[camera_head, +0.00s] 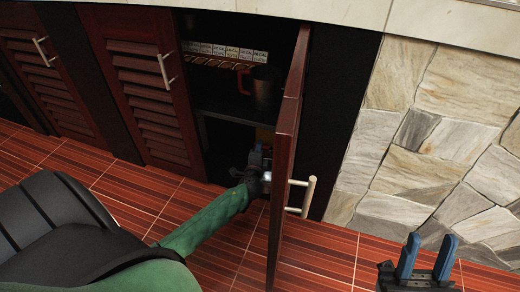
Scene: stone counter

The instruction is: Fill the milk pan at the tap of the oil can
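A dark pot-like vessel with a red handle (267,90) stands on the upper shelf inside the open cabinet; it may be the milk pan, but I cannot be sure. No oil can or tap can be made out. My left gripper (257,153) is at the cabinet opening, below that shelf and beside the inner side of the open door. Its fingers are small and dark, so I cannot tell whether they are open or shut. My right gripper (430,239) is at the lower right with its two blue fingers apart and nothing between them.
The open cabinet door (289,140) stands out edge-on, with a metal handle (302,195), between my two grippers. Small labelled boxes (220,51) line the back of the upper shelf. A stone wall (440,130) is at the right.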

